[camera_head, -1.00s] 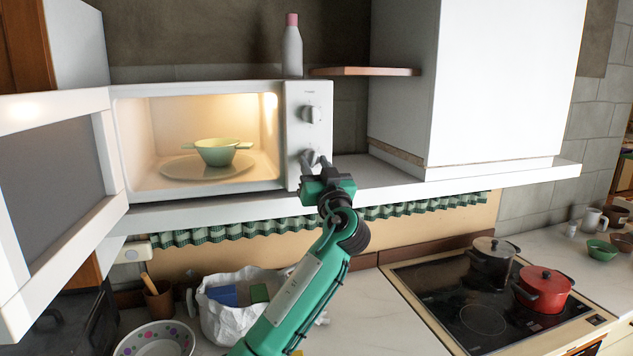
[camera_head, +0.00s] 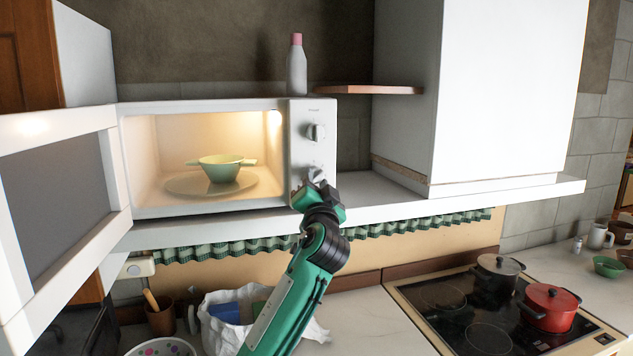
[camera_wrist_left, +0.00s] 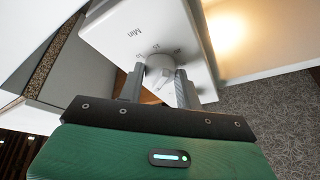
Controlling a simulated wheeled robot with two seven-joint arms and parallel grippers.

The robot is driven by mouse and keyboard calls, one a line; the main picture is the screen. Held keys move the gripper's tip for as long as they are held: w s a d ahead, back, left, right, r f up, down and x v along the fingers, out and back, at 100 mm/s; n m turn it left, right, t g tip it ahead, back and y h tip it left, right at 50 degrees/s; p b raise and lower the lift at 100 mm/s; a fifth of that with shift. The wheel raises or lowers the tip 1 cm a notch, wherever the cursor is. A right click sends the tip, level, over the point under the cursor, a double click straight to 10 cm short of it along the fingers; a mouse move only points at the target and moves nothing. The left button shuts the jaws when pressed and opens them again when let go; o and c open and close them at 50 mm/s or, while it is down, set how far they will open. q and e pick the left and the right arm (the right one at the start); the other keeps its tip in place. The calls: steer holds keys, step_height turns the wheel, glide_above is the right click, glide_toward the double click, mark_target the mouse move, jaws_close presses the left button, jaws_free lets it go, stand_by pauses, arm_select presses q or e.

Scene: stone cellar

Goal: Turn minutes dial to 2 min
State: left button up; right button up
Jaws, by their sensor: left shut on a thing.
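The white microwave (camera_head: 203,104) stands on the shelf with its door open. On its right-hand panel is an upper knob (camera_head: 315,132). The minutes dial (camera_wrist_left: 160,66) is a round knob below it, with "Min" and numbers printed around it in the left wrist view. In the head view the dial is mostly hidden behind my left gripper (camera_head: 317,180). In the left wrist view my left gripper (camera_wrist_left: 159,76) has one finger on each side of the dial and is shut on it. The exact setting is too small to read. My right gripper is not in view.
The open microwave door (camera_head: 60,200) juts out at the left. A green bowl (camera_head: 220,168) sits on the turntable inside the lit microwave. A white bottle (camera_head: 297,70) stands on top. Below right is a hob with a red pot (camera_head: 549,307) and a dark pot (camera_head: 497,277).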

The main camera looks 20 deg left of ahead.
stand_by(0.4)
arm_select(q)
steer(key=o, duration=1)
steer(key=shift+b+v, duration=3)
steer(key=shift+v, duration=3.9)
